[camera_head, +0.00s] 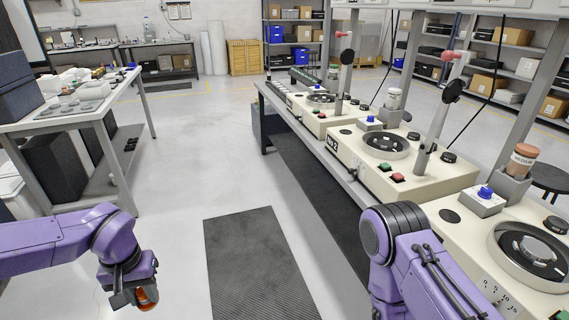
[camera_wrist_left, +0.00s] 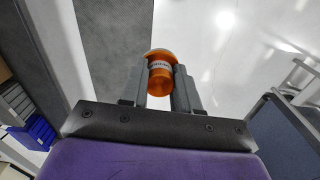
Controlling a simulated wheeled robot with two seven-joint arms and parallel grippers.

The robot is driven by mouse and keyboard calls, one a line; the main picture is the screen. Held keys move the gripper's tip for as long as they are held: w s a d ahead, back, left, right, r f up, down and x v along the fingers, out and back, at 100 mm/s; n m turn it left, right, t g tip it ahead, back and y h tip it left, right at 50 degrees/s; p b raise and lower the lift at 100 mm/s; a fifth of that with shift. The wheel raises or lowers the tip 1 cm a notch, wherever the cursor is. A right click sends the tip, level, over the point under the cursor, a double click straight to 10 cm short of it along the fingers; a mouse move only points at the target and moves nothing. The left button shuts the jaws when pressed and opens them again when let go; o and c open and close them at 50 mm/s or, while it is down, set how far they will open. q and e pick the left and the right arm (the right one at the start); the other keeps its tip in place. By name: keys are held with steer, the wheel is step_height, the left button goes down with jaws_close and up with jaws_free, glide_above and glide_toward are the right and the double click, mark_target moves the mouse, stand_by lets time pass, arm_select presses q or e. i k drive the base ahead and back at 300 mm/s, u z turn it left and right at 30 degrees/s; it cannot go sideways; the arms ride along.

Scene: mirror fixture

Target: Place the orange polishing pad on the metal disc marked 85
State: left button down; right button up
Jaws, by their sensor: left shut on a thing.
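My left gripper (camera_head: 141,299) is low at the left in the head view, over the floor. It is shut on the orange polishing pad (camera_head: 147,295), a short orange cylinder with a pale label. In the left wrist view, the pad (camera_wrist_left: 160,78) sits between the grey fingers of the left gripper (camera_wrist_left: 160,85). The label is too small to read. Grey discs (camera_head: 89,106) lie on the white-topped table at the left, and no number can be read on them. I cannot tell which disc is marked 85. My right arm shows at the lower right, but its gripper is not in view.
The white-topped table (camera_head: 115,103) stands at the left with boxes and small parts. Cream polishing machines (camera_head: 400,180) with round wells line a bench at the right. A jar (camera_head: 521,160) stands on the nearest machine. A dark mat (camera_head: 255,265) lies on open floor between.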

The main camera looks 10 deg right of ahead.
mark_target(535, 247)
steer(key=u, duration=0.55)
steer(key=i, duration=0.4)
steer(key=z, duration=1.95)
